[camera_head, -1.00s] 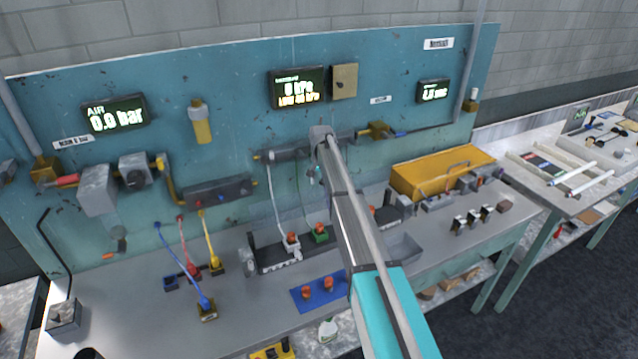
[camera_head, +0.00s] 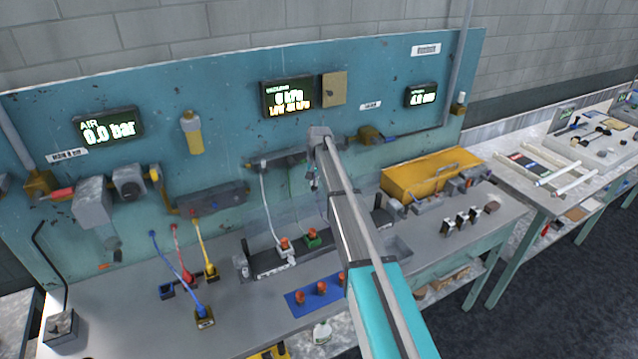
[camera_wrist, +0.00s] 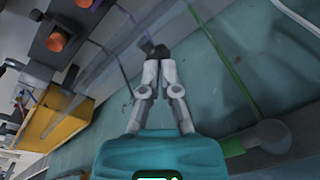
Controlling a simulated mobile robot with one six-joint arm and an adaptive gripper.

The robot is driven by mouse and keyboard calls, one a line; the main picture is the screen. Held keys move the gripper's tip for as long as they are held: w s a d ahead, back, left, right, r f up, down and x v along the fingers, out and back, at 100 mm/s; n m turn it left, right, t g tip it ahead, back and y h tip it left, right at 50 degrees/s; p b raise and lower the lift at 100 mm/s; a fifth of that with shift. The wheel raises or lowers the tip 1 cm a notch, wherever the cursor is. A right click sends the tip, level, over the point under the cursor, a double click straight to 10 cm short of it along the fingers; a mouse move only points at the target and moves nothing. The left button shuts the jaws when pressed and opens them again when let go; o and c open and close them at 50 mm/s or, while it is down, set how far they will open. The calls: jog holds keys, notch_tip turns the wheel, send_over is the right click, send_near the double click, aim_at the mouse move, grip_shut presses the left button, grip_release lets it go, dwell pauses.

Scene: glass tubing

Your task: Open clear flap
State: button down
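A faint see-through panel, which looks like the clear flap (camera_head: 262,222), stands behind the dark rack (camera_head: 275,262) with a red-orange and a green knob, below the grey rail on the teal backboard. Its edges are hard to make out, and my arm covers its right part. My gripper (camera_head: 315,184) points down in front of the backboard, near this panel. In the wrist view, my gripper (camera_wrist: 155,50) has its two fingers together at dark tips. I see nothing clearly held, and cannot tell whether the tips touch the flap.
A blue mat (camera_head: 320,296) with orange knobs lies in front of the rack. Blue, red and yellow cables (camera_head: 185,265) stand to the left. A yellow case (camera_head: 430,174) sits at the right.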

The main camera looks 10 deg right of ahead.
jog(key=shift+s+d+f+n+t+y, duration=0.1)
jog(key=shift+s+d+n+t+y, duration=0.15)
jog(key=shift+s, duration=0.2)
jog(key=shift+s+d+f+n+t+y, duration=0.15)
jog(key=shift+s+d+n+t, duration=0.1)
jog(key=shift+s+d+n, duration=0.15)
jog(key=s+d+r+n+t+y+b, duration=0.1)
jog(key=s+d+r+n+t, duration=0.4)
jog(key=s, duration=0.5)
notch_tip(320, 180, up, 2)
jog(key=n+t+y, duration=0.1)
jog(key=n+t, duration=0.1)
jog(key=t, duration=0.1)
jog(key=shift+s+d+y, duration=0.15)
jog(key=shift+s+y, duration=0.05)
jog(key=shift+y, duration=0.2)
jog(key=b+x, duration=0.8)
jog(key=x, duration=0.6)
